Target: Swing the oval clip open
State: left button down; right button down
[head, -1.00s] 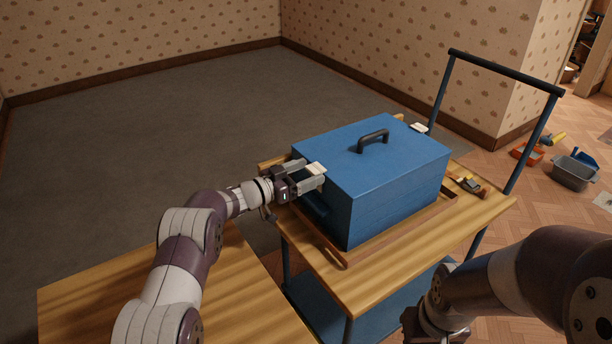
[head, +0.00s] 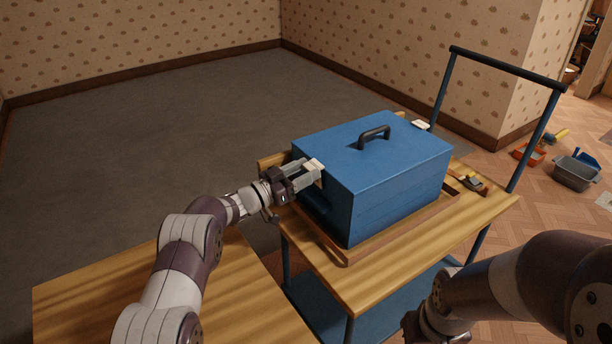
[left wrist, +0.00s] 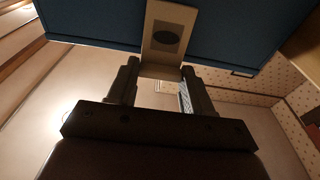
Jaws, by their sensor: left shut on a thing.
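The oval clip (head: 315,165) is a pale plate at the top left edge of the blue box (head: 400,165). In the left wrist view the clip (left wrist: 168,40) shows a dark oval mark and lies against the blue wall, its lower end between my fingers. My left gripper (head: 312,174) is shut on the clip; it also shows in the left wrist view (left wrist: 159,76). The box lid is down, with a dark handle (head: 374,137) on top. My right arm shows at the lower right, but its fingers are out of the picture.
The box stands on a wooden-topped trolley (head: 385,270) with a dark push bar (head: 505,68). Another pale clip (head: 420,125) is at the box's far side. A wooden table (head: 90,295) is at the lower left. A grey tub (head: 577,174) stands on the floor at right.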

aim_at(311, 169)
pick_arm(q)
jog(key=f+t+h+b, duration=0.1)
jog(key=b, duration=0.2)
jog(key=a+f+h+b, duration=0.1)
jog(key=b, duration=0.1)
jog(key=s+t+h+b, duration=0.1)
jog(key=b, duration=0.2)
jog(key=shift+a+f+t+h+b, duration=0.3)
jog(key=shift+f+h, duration=0.1)
jog(key=shift+s+a+h+b, duration=0.15)
jog(key=shift+h+b, duration=0.15)
jog(key=shift+b, duration=0.4)
jog(key=shift+r+t, duration=0.1)
jog(key=shift+t, duration=0.2)
jog(key=shift+c, duration=2.2)
grip_release()
jog(key=s+a+f+p, duration=0.3)
jog(key=s+a, duration=0.6)
jog(key=a, duration=0.4)
jog(key=shift+s+p, duration=0.25)
jog(key=shift+p, duration=0.55)
